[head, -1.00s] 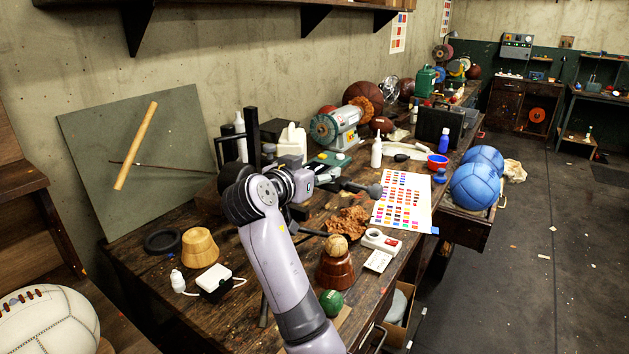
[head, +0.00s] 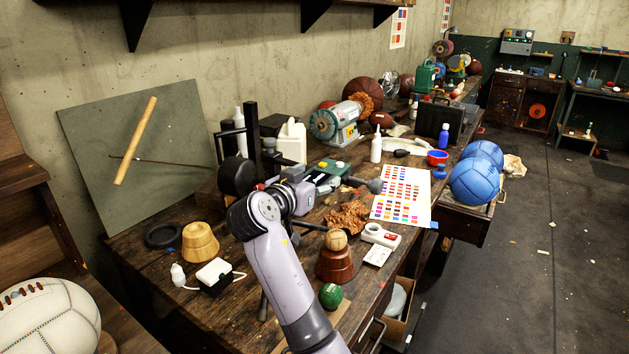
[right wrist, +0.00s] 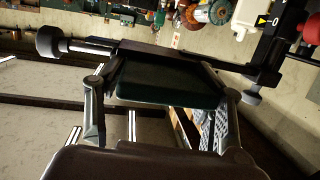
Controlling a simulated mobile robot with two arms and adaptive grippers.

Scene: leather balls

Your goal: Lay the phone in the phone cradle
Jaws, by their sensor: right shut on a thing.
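My right gripper (right wrist: 160,112) is shut on a flat, dark green slab, which I take to be the phone (right wrist: 165,84). In the right wrist view the slab lies between the two fingers. In the head view my right gripper (head: 312,190) is over the middle of the workbench, and the phone is not clear there. A small black and white block with a white cable (head: 216,276) lies on the bench at the front left, apart from the gripper. It may be the phone cradle; I cannot tell for sure. My left gripper is not in view.
The wooden workbench (head: 190,315) is cluttered. A yellow wooden form (head: 200,242), a black ring (head: 164,235), a brown stand with a small ball (head: 335,265) and a green ball (head: 331,296) surround the arm. A grinder (head: 335,125) and white jug (head: 291,143) stand behind.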

